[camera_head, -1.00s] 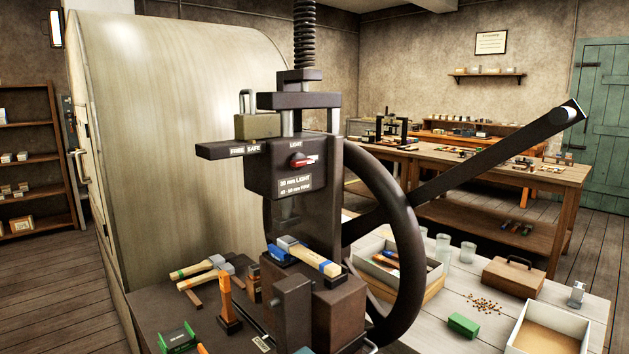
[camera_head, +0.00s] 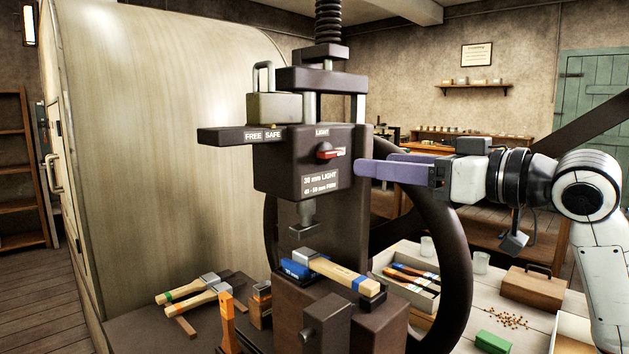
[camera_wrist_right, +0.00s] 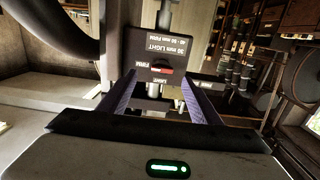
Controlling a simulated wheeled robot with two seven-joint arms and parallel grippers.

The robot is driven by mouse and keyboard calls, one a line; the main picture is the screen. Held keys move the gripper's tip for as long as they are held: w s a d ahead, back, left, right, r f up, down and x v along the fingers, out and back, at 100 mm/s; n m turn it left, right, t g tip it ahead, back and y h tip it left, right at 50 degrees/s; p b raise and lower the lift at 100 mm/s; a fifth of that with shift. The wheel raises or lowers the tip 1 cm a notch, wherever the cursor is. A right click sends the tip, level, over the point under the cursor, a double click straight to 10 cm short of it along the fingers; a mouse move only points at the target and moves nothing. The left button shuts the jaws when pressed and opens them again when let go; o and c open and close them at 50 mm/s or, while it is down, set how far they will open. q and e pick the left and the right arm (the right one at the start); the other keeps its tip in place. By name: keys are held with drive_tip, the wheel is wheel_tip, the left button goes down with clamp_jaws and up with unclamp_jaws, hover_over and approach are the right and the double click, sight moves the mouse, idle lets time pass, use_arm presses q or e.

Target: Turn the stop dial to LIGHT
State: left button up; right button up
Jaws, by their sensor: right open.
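The stop dial (camera_head: 326,151) is a small red knob with a pale end on the dark press head (camera_head: 290,178). Its bar lies about level, pale end to the right, with the LIGHT label above it. In the right wrist view the dial (camera_wrist_right: 162,70) appears upside down, next to the word FIRM, with LIGHT below. My right gripper (camera_head: 360,167) is open and empty just right of the press head. In the wrist view its purple fingers (camera_wrist_right: 160,78) are spread with the dial between them in the picture; they look apart from it. My left gripper is not in view.
A padlock (camera_head: 274,107) sits above the FREE/SAFE bar (camera_head: 228,136). A hammer (camera_head: 340,272) lies on the press below the head. The large handwheel (camera_head: 458,262) stands behind my right gripper. A wooden box (camera_head: 532,288) and tray of tools stand on the right bench.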

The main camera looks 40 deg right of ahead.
sight(335, 155)
drive_tip(key=shift+t, duration=0.3)
drive_tip(key=w, duration=0.5)
drive_tip(key=w+a, duration=0.1)
drive_tip(key=w, duration=0.2)
drive_tip(key=shift+r+p, duration=0.35)
drive_tip(key=shift+w+a+f, duration=0.1)
drive_tip(key=shift+w+a, duration=0.05)
drive_tip(key=shift+w, duration=0.5)
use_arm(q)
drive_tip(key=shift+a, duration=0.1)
use_arm(e)
drive_tip(key=c, duration=1)
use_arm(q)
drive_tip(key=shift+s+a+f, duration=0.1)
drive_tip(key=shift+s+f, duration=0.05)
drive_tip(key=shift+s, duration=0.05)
use_arm(e)
drive_tip(key=shift+c, duration=0.2)
